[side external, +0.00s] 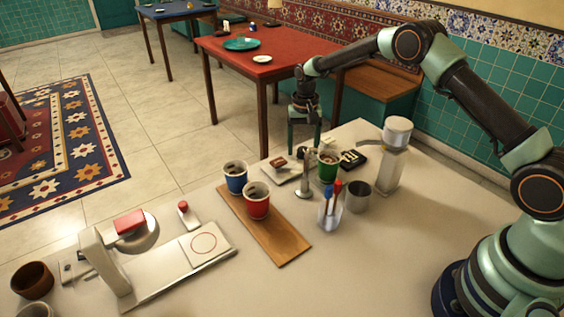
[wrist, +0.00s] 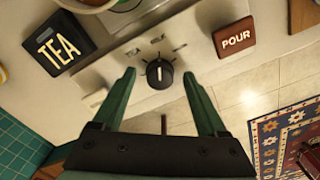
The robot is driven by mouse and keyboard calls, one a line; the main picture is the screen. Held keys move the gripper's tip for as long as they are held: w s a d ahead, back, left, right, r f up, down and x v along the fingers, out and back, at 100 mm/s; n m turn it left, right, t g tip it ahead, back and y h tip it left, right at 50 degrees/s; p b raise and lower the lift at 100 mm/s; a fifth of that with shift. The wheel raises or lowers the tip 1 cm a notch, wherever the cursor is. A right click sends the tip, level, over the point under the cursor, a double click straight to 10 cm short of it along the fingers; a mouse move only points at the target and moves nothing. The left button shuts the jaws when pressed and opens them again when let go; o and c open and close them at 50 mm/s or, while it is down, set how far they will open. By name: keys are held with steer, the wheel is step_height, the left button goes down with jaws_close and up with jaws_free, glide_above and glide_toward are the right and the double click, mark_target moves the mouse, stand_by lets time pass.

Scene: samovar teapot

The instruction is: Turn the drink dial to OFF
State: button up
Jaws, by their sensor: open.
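The drink dial is a round black knob with a white pointer line, in the middle of the wrist view (wrist: 159,74). It sits on a pale panel with a few marks around it.
A black TEA block (wrist: 58,44) and a brown POUR block (wrist: 234,38) flank the dial. In the side external view, a green cup (side external: 327,168), a metal post (side external: 306,180), a holder of stirrers (side external: 329,211) and a metal cup (side external: 358,196) stand close by.

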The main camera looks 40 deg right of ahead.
steer(key=shift+f, duration=0.2)
jaws_close()
